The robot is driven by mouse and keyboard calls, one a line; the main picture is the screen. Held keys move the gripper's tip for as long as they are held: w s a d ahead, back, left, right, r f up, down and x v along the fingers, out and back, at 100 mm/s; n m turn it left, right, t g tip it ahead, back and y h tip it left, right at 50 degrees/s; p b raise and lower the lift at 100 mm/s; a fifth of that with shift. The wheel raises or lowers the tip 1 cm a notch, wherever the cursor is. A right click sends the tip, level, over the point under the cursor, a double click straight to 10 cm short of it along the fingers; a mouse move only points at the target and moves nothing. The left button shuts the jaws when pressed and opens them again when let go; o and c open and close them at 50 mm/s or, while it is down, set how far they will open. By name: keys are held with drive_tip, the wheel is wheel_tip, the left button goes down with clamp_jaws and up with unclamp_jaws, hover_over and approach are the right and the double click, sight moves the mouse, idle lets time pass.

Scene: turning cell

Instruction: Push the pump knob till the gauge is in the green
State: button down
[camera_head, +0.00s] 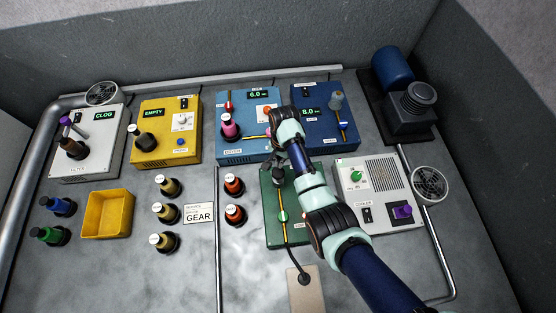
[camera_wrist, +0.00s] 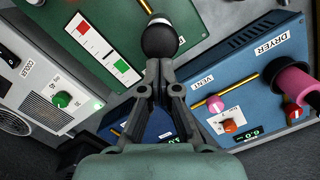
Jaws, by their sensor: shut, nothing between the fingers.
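The green box (camera_head: 272,230) stands under my arm, which hides part of it in the head view. In the wrist view the green box (camera_wrist: 116,18) carries a white gauge strip (camera_wrist: 101,47) with a red square and a green square. I cannot make out where its indicator stands. A round black knob (camera_wrist: 160,37), which looks like the pump knob, is just beyond my fingertips. My gripper (camera_wrist: 159,64) is shut and empty, pointing at the knob; I cannot tell if they touch. In the head view my gripper (camera_head: 278,177) is over the box's upper part.
The blue dryer box (camera_wrist: 262,68), with a pink-topped knob, is beside my gripper. The white cooler box (camera_head: 385,217) stands right of the green box. A yellow box (camera_head: 165,104), a yellow tray (camera_head: 107,190) and several capped bottles are to the left.

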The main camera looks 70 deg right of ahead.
drive_tip(key=shift+a+f+b, duration=0.2)
drive_tip(key=shift+f+b, duration=1.1)
drive_tip(key=shift+f, duration=0.55)
wheel_tip(320, 180, down, 4)
drive_tip(key=shift+r+b, duration=0.15)
drive_tip(key=shift+b, duration=1.05)
drive_tip(key=shift+d+r, duration=0.6)
drive_tip(key=shift+d, duration=1)
approach(280, 170)
drive_tip(key=shift+d+f+b, duration=0.15)
drive_tip(key=shift+d+f, duration=0.3)
drive_tip(key=shift+d, duration=0.2)
drive_tip(key=shift+d+f+b, duration=0.15)
drive_tip(key=shift+d+f, duration=0.25)
drive_tip(key=shift+d, duration=0.3)
